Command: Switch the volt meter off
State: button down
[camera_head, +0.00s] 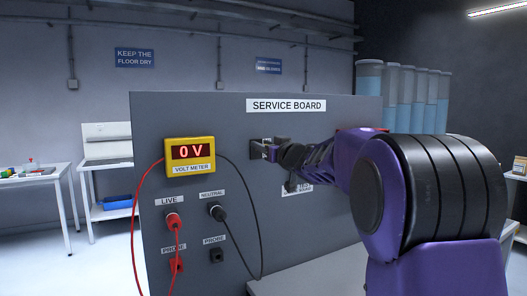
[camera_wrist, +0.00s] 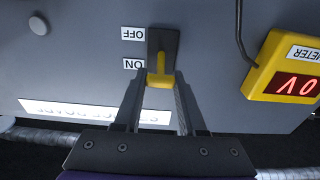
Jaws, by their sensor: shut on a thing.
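The yellow volt meter (camera_head: 190,153) is mounted on the grey service board and its red display reads 0 V. Part of it shows upside down in the wrist view (camera_wrist: 285,72). In the wrist view a switch with a black plate (camera_wrist: 163,42) and a yellow lever (camera_wrist: 160,79) sits beside the OFF label (camera_wrist: 133,34) and ON label (camera_wrist: 133,64). The lever's yellow end is level with and just past the ON label. My gripper (camera_wrist: 160,88) is shut on this lever. In the head view my gripper (camera_head: 277,151) and arm partly hide the switch.
The service board (camera_head: 330,108) stands upright. A bench (camera_head: 325,277) stands below. Tall blue containers (camera_head: 408,95) are behind right.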

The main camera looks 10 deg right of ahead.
jog(key=f+t+b, duration=0.1)
jog(key=b, duration=0.3)
jog(key=shift+s+f+t, duration=0.1)
jog(key=shift+f+t, duration=0.2)
notch_tip(320, 180, down, 2)
jog(key=t+y+b, duration=0.1)
jog(key=t, duration=0.2)
jog(key=t+y+b, duration=0.1)
jog(key=t+b, duration=0.1)
jog(key=t, duration=0.2)
jog(key=shift+f+y, duration=0.15)
jog(key=shift+y, duration=0.25)
jog(key=shift+c, duration=2.4)
grip_release()
jog(key=v, duration=1.7)
jog(key=shift+f, duration=0.3)
